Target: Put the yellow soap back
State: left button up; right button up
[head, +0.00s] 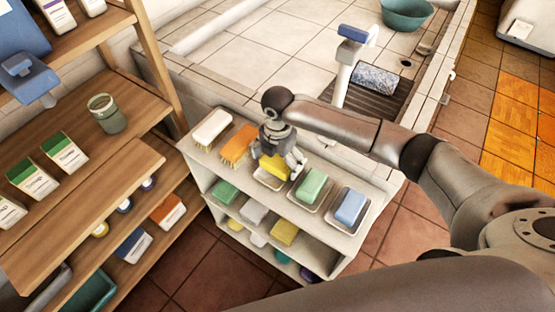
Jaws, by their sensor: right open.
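The yellow soap (271,167) is at the middle of the top of a small white shelf unit, over a pale soap dish (266,182). My right gripper (287,163) points down at the yellow soap from above, with its fingers open around or just beside it. The gripper hides part of the soap, so I cannot tell whether the fingers touch it or whether the soap rests fully in the dish. My left gripper is not in view.
On the same top are a white brush (211,127), an orange brush (237,144), a green soap (312,185) and a blue soap (351,207) in dishes. More soaps fill the lower shelves. A wooden rack (75,180) stands left; a tiled basin (290,80) with a tap lies behind.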

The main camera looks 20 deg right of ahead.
aim_at(278, 161)
notch_tip(278, 161, up, 12)
jog(key=shift+r+b, duration=0.2)
jog(key=shift+b, duration=0.1)
dwell(0.6)
